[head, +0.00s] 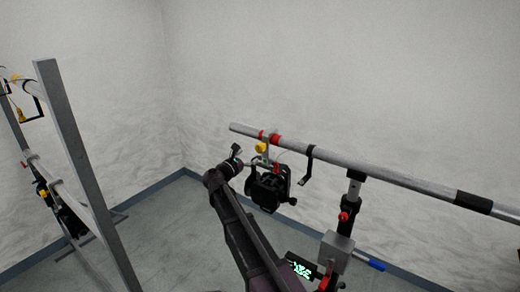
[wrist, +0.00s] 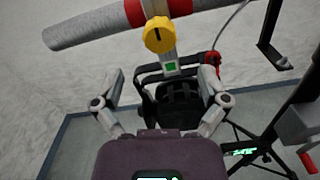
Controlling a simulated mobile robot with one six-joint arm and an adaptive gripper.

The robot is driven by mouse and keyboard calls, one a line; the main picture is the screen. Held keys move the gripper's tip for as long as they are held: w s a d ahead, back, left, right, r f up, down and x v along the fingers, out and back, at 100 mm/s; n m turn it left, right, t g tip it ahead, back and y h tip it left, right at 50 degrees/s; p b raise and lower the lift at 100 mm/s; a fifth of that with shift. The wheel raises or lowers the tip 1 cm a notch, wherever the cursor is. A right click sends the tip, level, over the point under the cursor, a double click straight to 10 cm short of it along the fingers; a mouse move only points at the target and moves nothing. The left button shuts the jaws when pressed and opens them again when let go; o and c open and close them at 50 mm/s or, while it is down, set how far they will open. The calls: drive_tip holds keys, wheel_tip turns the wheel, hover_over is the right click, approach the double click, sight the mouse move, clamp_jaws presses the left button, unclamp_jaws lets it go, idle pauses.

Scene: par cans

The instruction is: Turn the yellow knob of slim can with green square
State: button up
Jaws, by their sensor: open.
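The yellow knob (wrist: 159,35) is at the top middle of the wrist view, on a grey clamp just under the pipe. It also shows in the head view (head: 260,148). A small green square (wrist: 170,67) is on the bracket below the knob. The black slim can (wrist: 180,100) hangs beneath it, partly hidden behind my gripper; in the head view the can (head: 268,190) hangs right of my arm's end. My gripper (wrist: 161,74) is open and empty, its fingers spread either side of the bracket in the picture. The knob appears beyond the fingertips, apparently untouched.
The grey pipe (head: 400,178) has red bands and runs rightward to a stand (head: 346,215) with a red handle. A black hook (head: 308,165) hangs right of the can. A red knob (wrist: 210,58) is beside the bracket. Another rack (head: 75,150) stands left.

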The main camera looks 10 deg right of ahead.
sight(258, 149)
drive_tip(key=x, duration=0.8)
drive_tip(key=shift+w+d, duration=0.1)
drive_tip(key=shift+d, duration=0.05)
drive_tip(key=c, duration=1.1)
